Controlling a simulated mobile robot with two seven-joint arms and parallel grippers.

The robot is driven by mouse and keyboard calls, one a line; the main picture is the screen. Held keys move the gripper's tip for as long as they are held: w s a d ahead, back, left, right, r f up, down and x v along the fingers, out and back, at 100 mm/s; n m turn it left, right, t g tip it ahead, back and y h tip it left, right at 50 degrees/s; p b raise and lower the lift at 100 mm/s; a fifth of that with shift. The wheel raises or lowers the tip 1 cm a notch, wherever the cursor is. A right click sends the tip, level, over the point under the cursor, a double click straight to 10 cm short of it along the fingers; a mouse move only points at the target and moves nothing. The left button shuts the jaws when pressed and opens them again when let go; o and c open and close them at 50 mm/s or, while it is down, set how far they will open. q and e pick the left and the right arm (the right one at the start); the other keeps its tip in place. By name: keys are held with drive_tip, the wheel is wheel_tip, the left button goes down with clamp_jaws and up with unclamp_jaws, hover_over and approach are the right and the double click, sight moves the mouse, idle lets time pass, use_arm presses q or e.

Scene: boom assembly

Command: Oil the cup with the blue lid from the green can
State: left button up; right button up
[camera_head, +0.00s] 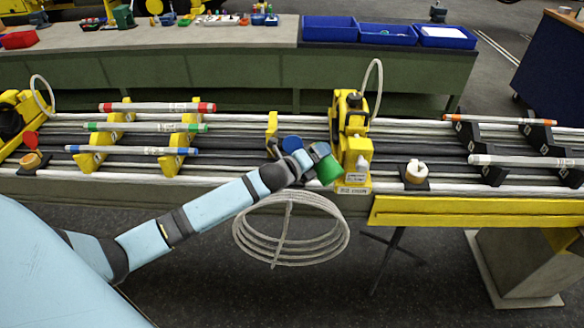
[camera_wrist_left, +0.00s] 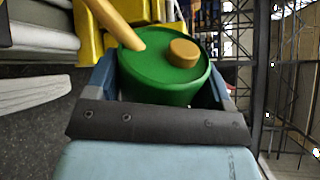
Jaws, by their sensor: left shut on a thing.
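My left gripper (camera_head: 318,158) is shut on the green can (camera_head: 328,170) in front of the boom, just left of the yellow clamp unit. In the left wrist view the green can (camera_wrist_left: 165,75) sits between the two fingers, with a brass cap and a long brass spout on its top. In the head view the can looks tilted. A round blue lid (camera_head: 292,143) shows just behind my left wrist. The cup under it is hidden by my arm, so I cannot tell if the spout is over it. My right gripper is out of view.
The yellow clamp unit (camera_head: 352,140) stands close to the can's right. A red lid (camera_head: 30,139) is at the far left, and a small round cup (camera_head: 416,172) sits on the right. Coloured rods (camera_head: 155,107) lie on yellow holders. A coiled cable (camera_head: 290,250) hangs below.

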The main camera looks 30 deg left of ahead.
sight(323, 167)
use_arm(q)
drive_tip(key=d+f+m+b, duration=0.1)
drive_tip(key=f+b, duration=0.1)
drive_tip(key=f+m+b, duration=0.2)
drive_tip(key=d+f+m+t+y+b, duration=0.1)
drive_tip(key=f+m+b, duration=0.1)
drive_tip(key=f+b, duration=0.1)
drive_tip(key=shift+s+d, duration=0.3)
drive_tip(key=shift+s, duration=0.1)
drive_tip(key=shift+r+m, duration=0.6)
drive_tip(key=shift+r, duration=0.1)
wheel_tip(323, 167, up, 4)
drive_tip(key=m+t+p, duration=0.1)
drive_tip(key=m+p, duration=0.1)
drive_tip(key=m, duration=0.2)
drive_tip(key=shift+r+m+y, duration=0.1)
drive_tip(key=shift+m+y, duration=0.2)
drive_tip(key=shift+m, duration=0.1)
drive_tip(key=shift+r+m+p, duration=0.25)
drive_tip(key=shift+m+p, duration=0.15)
